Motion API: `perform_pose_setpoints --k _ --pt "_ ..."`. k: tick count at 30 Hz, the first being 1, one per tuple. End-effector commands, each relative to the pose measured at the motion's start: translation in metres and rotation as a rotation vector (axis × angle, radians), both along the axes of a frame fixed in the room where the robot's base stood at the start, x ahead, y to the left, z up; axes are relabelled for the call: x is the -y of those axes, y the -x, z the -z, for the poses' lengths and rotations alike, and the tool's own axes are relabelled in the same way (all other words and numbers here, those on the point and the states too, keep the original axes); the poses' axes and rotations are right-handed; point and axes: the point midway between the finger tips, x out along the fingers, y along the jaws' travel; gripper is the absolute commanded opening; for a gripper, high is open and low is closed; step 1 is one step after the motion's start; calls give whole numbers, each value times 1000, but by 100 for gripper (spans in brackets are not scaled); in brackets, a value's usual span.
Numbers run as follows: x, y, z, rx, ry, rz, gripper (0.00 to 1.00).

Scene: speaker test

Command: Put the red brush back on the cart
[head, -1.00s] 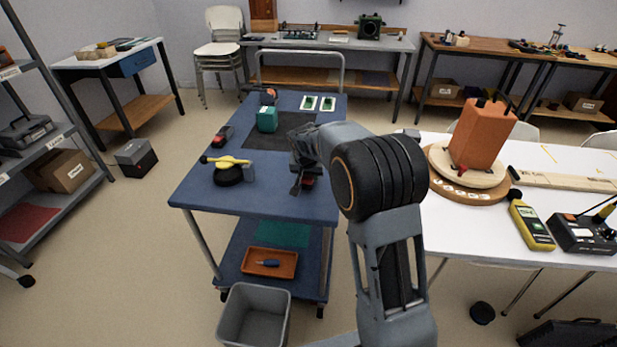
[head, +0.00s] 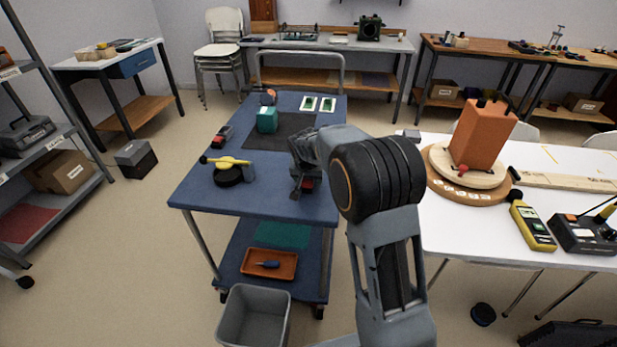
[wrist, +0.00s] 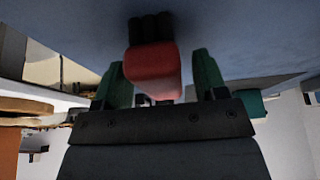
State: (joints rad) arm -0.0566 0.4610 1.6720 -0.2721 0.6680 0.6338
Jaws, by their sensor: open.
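The red brush (wrist: 152,72) is a red block with a dark end in the wrist view. It lies between the two green fingers of my open gripper (wrist: 161,75), with a gap on each side. Its dark end is against the blue top of the cart. In the head view, my gripper (head: 304,185) points down over the near right part of the blue cart (head: 265,198), and a bit of the red brush (head: 308,183) shows beside the fingers. The fingers and wrist hide most of the brush there.
On the cart top are a yellow-and-black tool (head: 228,172), a small red-and-black thing (head: 222,134), a teal block (head: 267,120) and a dark mat (head: 285,132). A grey bin (head: 254,315) stands in front. A white table (head: 450,225) is at the right.

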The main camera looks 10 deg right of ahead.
Motion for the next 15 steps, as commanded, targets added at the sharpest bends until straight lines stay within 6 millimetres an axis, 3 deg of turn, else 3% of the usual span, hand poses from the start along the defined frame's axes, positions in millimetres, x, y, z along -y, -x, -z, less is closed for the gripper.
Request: perform_pose_setpoints --k 5,15 --pt "-2 4 -15 3 -1 -1 66" --pt "-11 27 -75 4 0 -2 66"
